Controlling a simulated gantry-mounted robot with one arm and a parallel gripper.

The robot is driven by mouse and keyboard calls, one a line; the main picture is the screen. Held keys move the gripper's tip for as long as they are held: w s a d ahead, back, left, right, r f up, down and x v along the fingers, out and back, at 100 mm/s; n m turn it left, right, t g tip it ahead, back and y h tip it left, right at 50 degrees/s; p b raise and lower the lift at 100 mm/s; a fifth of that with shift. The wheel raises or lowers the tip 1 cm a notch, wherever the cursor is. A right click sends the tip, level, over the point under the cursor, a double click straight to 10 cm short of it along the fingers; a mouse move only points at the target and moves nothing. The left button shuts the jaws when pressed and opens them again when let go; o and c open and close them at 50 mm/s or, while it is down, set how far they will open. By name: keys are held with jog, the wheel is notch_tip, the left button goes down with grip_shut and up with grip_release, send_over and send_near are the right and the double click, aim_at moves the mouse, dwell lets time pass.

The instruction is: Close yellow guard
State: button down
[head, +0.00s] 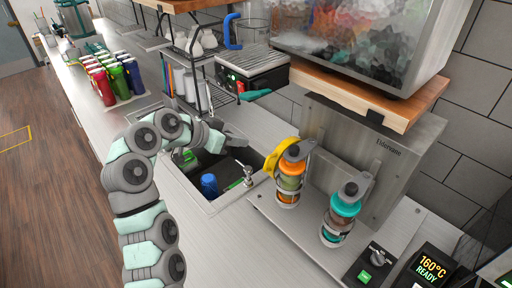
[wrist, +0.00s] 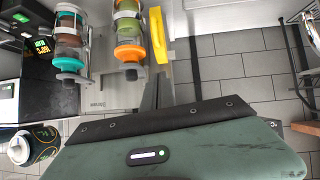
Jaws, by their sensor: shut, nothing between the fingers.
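The yellow guard (head: 279,153) is a curved piece at the left side of the sealer, next to the orange-topped cup (head: 290,179). In the wrist view the guard (wrist: 158,35) is a yellow strip beside the orange cup (wrist: 129,53). My gripper (head: 243,140) is left of the guard in the head view, with a small gap between them. In the wrist view its dark narrow fingers (wrist: 155,80) are together and empty, pointing toward the guard's end. I cannot tell whether they touch it. The guard's far side is partly hidden.
A teal-topped cup (head: 340,213) stands on the sealer's right station. A sink (head: 215,175) with a faucet (head: 248,176) lies under my arm. A wire rack (head: 190,75) and a wooden shelf (head: 370,96) hang close above. A control box (head: 370,268) sits at front right.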

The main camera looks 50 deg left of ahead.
jog(key=p, duration=0.2)
send_over(268, 157)
jog(key=s, duration=0.3)
notch_tip(268, 157, down, 5)
jog(key=f, duration=0.2)
jog(key=f+p, duration=0.1)
jog(key=f, duration=0.1)
jog(key=shift+w+a, duration=0.1)
jog(key=shift+w, duration=0.25)
jog(key=shift+f, duration=0.15)
jog(key=shift+f+b, duration=0.45)
jog(key=shift+b, duration=0.55)
jog(key=shift+s+t+b, duration=0.1)
jog(key=shift+t+b, duration=0.2)
jog(key=shift+b, duration=0.05)
